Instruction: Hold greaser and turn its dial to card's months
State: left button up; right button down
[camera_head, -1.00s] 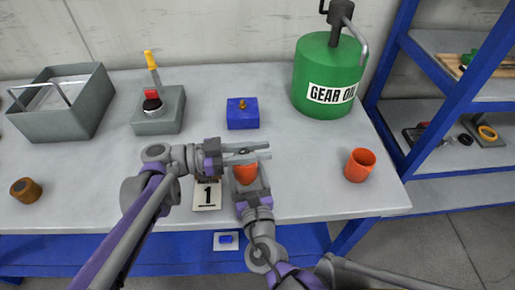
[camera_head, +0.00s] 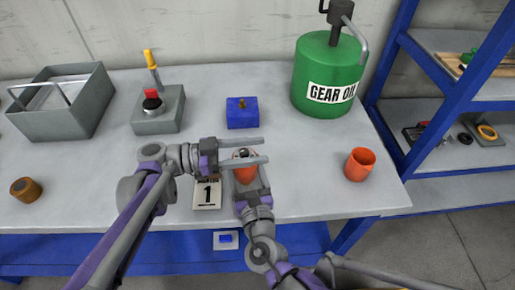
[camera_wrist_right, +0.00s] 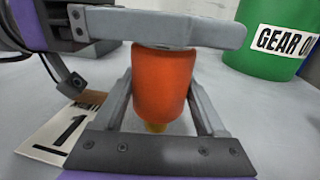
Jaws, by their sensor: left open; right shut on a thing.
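The greaser is an orange cylinder (camera_head: 245,172), held upright between the fingers of my right gripper (camera_head: 248,183). In the right wrist view the greaser (camera_wrist_right: 162,85) has those fingers on both sides and a small yellowish tip below. A dark and pale top shows on it in the head view, but the dial's setting is too small to read. My left gripper (camera_head: 240,151) is open, its two fingers apart around the greaser's top; one finger (camera_wrist_right: 165,27) crosses above it in the right wrist view. The card (camera_head: 207,194) reads "1" and lies left of the greaser; it also shows in the right wrist view (camera_wrist_right: 65,135).
A second orange cup-like cylinder (camera_head: 359,165) stands to the right. A blue block (camera_head: 242,114), a grey box with red button (camera_head: 158,110), a green GEAR OIL can (camera_head: 326,75), a grey tray (camera_head: 62,110) and a brown cylinder (camera_head: 26,189) are on the table.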

pick_arm(q)
jog(key=a, duration=1.1)
jog(key=shift+s, duration=0.45)
